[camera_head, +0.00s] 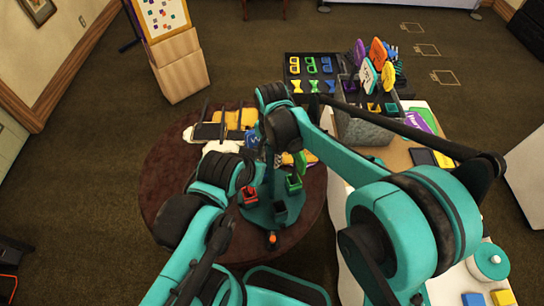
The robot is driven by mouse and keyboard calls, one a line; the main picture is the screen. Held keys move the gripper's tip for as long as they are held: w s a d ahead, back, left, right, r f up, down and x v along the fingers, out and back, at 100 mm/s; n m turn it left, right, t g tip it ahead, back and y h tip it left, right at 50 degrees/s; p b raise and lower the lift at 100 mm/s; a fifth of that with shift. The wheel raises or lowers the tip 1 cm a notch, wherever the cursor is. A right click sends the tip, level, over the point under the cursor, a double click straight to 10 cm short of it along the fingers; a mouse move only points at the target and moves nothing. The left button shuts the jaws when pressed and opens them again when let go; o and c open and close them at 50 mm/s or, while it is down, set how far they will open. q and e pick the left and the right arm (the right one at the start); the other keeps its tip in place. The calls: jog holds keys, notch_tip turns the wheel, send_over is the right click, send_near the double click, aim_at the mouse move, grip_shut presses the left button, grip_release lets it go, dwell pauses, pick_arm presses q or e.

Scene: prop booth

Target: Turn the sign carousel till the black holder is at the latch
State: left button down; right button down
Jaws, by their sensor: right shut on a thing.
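The sign carousel (258,216) is a teal disc on the round dark brown table. A red holder (249,197) is on its left, a green holder (294,183) on its right, and the black holder (280,209) near its front. A small orange-topped piece, seemingly the latch (272,238), is at the front edge, slightly left of the black holder. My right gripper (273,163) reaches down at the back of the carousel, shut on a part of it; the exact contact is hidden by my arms. My left arm crosses the carousel's left side; its gripper cannot be made out.
The round table (165,185) has bare room at left. Dark and yellow flat pieces (208,131) lie at its back. A black rack (311,72) with coloured pieces and upright signs (378,54) stands behind. A side table at right holds a teal lidded pot (490,262).

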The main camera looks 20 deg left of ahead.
jog(key=shift+m, duration=1.7)
jog(key=c, duration=1.3)
grip_release()
notch_tip(320, 180, up, 12)
